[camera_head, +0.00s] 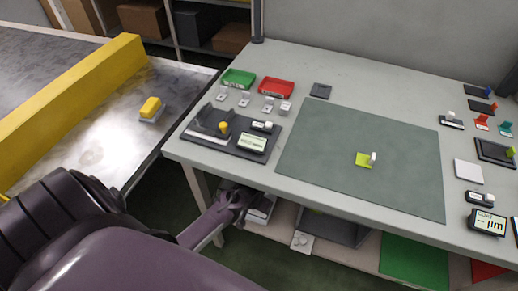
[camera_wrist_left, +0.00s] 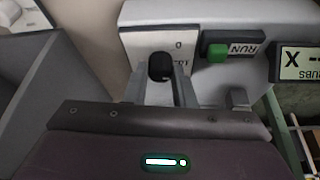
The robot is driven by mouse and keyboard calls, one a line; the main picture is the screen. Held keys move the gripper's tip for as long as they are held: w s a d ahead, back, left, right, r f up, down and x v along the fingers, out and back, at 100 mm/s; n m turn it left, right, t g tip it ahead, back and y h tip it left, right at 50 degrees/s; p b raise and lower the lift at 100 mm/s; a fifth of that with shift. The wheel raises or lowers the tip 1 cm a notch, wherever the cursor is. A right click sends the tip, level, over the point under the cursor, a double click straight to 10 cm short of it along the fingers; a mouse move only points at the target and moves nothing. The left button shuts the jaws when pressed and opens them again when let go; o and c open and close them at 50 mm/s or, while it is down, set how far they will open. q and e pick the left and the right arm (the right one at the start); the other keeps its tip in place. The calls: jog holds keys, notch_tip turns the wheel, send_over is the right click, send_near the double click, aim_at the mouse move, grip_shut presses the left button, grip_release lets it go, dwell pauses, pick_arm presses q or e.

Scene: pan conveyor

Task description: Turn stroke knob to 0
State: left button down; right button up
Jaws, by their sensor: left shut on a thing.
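The stroke knob (camera_wrist_left: 160,66) is a small black knob on a white panel (camera_wrist_left: 134,47) in the left wrist view. A "0" is printed above it, and lettering ending in "RT" is partly hidden beside it. My left gripper (camera_wrist_left: 160,82) is shut on the knob, one finger on each side. I cannot make out a pointer on the knob. In the head view my left gripper (camera_head: 238,198) is at the table's front edge, beside a pale unit (camera_head: 262,210) below the tabletop. The knob is hidden there. My right gripper is not in view.
A green button (camera_wrist_left: 217,53) marked RUN and a display (camera_wrist_left: 298,62) sit right of the knob. The worktable (camera_head: 345,75) above holds trays and small tools. A table leg (camera_head: 200,190) stands beside my left gripper. A metal conveyor (camera_head: 100,130) lies left.

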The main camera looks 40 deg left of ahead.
pick_arm(q)
jog(key=shift+d+r+n+y+p, duration=0.15)
jog(key=shift+n+y+p, duration=0.15)
jog(key=shift+n+p, duration=0.35)
jog(key=shift+n+y+p, duration=0.3)
jog(key=shift+n+p, duration=0.05)
jog(key=shift+n, duration=0.7)
jog(key=n+g+y, duration=0.1)
jog(key=n, duration=0.1)
jog(key=shift+d+n+p, duration=0.1)
jog(key=shift+n+p, duration=0.2)
jog(key=shift+p, duration=0.05)
jog(key=shift+w+f+n+g+y, duration=0.1)
jog(key=shift+n+g+y, duration=0.05)
jog(key=shift+n, duration=0.45)
jog(key=shift+f+n+g+y, duration=0.1)
jog(key=shift+n+g+y, duration=0.05)
jog(key=shift+n, duration=0.45)
jog(key=shift+n+g+y, duration=0.3)
jog(key=shift+n, duration=0.8)
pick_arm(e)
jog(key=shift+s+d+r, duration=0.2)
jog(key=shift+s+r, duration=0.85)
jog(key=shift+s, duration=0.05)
pick_arm(q)
jog(key=c, duration=1.2)
grip_release()
